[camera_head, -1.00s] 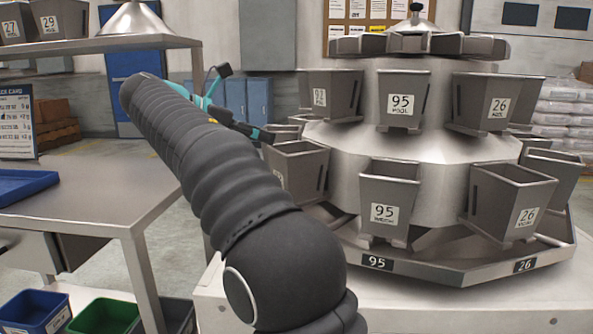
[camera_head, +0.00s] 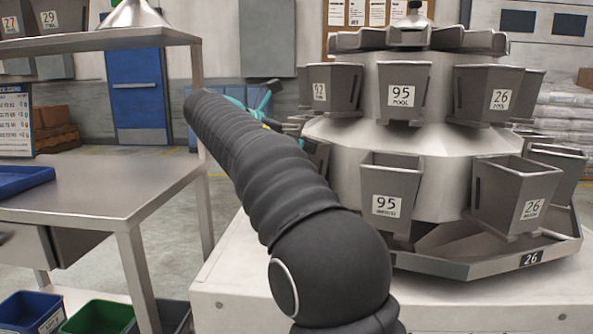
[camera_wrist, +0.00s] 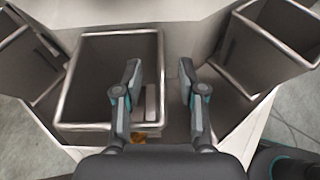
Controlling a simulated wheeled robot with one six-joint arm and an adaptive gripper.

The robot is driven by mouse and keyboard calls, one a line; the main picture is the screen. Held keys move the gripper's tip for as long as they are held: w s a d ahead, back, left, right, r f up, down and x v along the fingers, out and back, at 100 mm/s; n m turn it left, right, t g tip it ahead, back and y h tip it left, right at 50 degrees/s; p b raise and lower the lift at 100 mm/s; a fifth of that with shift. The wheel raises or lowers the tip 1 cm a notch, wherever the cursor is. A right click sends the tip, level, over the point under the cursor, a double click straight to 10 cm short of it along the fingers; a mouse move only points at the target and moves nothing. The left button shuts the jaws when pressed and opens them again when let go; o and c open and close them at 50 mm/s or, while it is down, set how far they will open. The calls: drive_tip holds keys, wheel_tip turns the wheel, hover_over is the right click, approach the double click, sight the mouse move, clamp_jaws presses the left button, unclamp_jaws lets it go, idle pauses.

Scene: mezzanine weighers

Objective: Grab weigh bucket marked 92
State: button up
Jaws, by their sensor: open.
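A grey upper bucket (camera_head: 333,88) at the left of the weigher has a small POOL label that seems to read 92, though it is hard to make out. A lower bucket (camera_head: 319,157) below it is mostly hidden behind my arm, its label out of sight. In the wrist view, my gripper (camera_wrist: 160,88) is open and empty. Its left finger is over an open-topped rectangular bucket (camera_wrist: 84,129), and its right finger is past that bucket's right rim. No number shows in the wrist view, and contact cannot be told. My gripper (camera_head: 268,108) is partly hidden in the head view.
Neighbouring buckets marked 95 (camera_head: 404,80) and 26 (camera_head: 487,85) hang around the weigher, with matching lower ones. More buckets flank the gripper in the wrist view, at left (camera_wrist: 28,55) and right (camera_wrist: 265,50). A steel table (camera_head: 90,190) stands left, with floor between.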

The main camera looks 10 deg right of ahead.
drive_tip(key=shift+x, duration=1.15)
clamp_jaws()
drive_tip(key=shift+a+r, duration=0.1)
drive_tip(key=shift+r, duration=0.05)
